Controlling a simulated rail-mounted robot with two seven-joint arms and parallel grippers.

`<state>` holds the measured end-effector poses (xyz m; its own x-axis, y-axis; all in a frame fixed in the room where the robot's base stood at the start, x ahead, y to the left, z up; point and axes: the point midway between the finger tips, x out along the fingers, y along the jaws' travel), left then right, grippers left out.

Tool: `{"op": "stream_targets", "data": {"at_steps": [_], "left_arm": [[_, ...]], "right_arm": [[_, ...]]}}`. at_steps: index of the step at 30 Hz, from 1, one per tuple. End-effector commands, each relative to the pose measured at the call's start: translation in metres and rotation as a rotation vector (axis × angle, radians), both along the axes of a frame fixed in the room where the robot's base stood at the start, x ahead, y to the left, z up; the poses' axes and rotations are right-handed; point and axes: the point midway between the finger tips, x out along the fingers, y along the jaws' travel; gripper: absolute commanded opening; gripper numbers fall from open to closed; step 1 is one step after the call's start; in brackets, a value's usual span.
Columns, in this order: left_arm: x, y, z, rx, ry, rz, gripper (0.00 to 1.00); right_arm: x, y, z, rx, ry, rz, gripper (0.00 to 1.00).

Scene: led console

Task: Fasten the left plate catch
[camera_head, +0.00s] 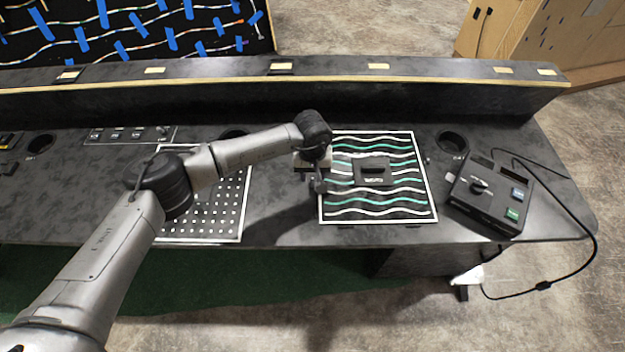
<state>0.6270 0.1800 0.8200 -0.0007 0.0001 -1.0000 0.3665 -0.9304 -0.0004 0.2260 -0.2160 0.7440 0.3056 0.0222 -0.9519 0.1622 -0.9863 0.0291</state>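A square plate (400,208) with a white border and wavy white and teal lines lies on the dark console. A small dark block with a raised handle (374,169) sits at its middle. My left gripper (318,186) points down over the plate's left edge, and its wrist hides part of that edge. The left plate catch cannot be made out; the gripper covers that area. The gap between the fingers is too small and dark to read. A small dark piece (427,160) shows beside the plate's right edge. My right gripper is not in view.
A control box (492,196) with a knob, a green button and a cable stands to the right. A dotted panel (222,212) lies left, partly under my arm. A raised ledge (300,72) runs along the back. Round holes (453,141) open in the console.

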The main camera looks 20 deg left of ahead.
Motion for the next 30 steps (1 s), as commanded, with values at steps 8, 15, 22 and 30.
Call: {"op": "stream_targets", "data": {"at_steps": [8,15,22,30], "left_arm": [[0.0,0.0,-0.025,0.0,0.0,0.001,0.39],[0.0,0.0,-0.029,0.0,-0.001,0.0,0.39],[0.0,0.0,-0.028,0.0,-0.001,0.0,0.34],[0.0,0.0,-0.028,0.0,-0.001,0.0,0.08]], "right_arm": [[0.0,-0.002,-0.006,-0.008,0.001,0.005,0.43],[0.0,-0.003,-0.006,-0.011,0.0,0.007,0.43],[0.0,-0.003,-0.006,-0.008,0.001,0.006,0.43],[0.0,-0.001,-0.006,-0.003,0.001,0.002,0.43]]}}
